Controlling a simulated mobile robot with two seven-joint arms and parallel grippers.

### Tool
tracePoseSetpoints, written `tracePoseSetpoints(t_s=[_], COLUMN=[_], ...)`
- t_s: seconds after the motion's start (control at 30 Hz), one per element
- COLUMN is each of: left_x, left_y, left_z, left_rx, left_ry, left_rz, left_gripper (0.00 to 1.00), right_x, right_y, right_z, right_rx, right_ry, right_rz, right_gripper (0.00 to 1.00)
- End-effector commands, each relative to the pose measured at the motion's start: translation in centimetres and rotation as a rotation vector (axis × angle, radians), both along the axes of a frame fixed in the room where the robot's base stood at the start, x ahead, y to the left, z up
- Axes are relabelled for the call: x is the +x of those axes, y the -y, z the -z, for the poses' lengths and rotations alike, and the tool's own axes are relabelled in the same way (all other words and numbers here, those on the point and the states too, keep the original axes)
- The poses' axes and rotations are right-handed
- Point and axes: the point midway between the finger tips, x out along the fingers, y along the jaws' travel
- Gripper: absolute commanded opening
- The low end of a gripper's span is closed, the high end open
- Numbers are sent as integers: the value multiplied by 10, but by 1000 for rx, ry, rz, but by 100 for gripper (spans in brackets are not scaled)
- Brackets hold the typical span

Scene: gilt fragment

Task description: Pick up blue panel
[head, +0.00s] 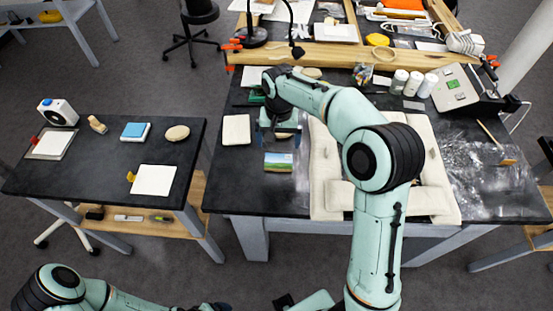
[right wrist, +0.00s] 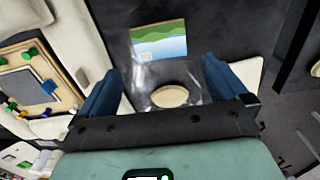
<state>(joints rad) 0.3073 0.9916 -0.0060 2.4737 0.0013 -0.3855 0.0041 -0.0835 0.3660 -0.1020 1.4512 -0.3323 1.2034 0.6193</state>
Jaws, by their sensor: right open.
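A small painted panel (head: 278,162), blue above with a green strip, lies flat on the dark main table. It also shows in the right wrist view (right wrist: 158,42), just beyond the fingertips. My right gripper (head: 279,138) hangs above the table, just behind the panel in the head view. Its blue fingers (right wrist: 163,70) are apart with nothing held between them. A round beige pad (right wrist: 169,96) lies below, seen between the fingers. My left arm is low at the bottom left of the head view; its jaws cannot be made out.
A cream padded frame (head: 320,190) lies right of the panel, and a white pad (head: 236,130) lies left. The left table (head: 85,165) bears a blue-topped block (head: 135,131). White jars (head: 414,84) stand farther back. The table is bare around the panel's near side.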

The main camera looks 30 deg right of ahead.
Motion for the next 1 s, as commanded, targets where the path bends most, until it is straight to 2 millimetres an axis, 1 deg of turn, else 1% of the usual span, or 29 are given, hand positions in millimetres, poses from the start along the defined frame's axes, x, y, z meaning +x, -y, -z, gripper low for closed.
tracePoseSetpoints(t_s=[0.03, 0.1, 0.2, 0.37, 0.43, 0.6, 0.7, 0.8, 1.0], left_x=[-2, -3, -4, -4, -4, -3, -4, -4, -4], left_y=[0, 0, 0, 0, 0, 0, 0, 0, 0], left_z=[3, 5, 6, 6, 6, 5, 6, 6, 6], left_rx=[0, 0, 1, 0, 0, 0, 0, 0, 0], left_ry=[-3, -4, -5, -4, -4, -3, -3, -4, -4], left_rz=[0, 0, 0, 0, 0, 0, 0, 0, 0], left_gripper=[91, 91, 91, 91, 91, 91, 91, 91, 91], right_x=[-1, -1, 0, 0, 1, 2, 2, 2, 3], right_y=[0, 0, 0, 0, 1, 4, 3, 3, 3], right_z=[13, 25, 37, 47, 53, 80, 91, 96, 96], right_rx=[0, 0, -1, 0, -1, 0, 0, 0, 1], right_ry=[-5, -4, -3, -1, -3, -4, -2, 0, 1], right_rz=[0, 0, 0, 0, 0, 0, 0, 0, 0], right_gripper=[100, 100, 100, 100, 100, 100, 100, 100, 100])
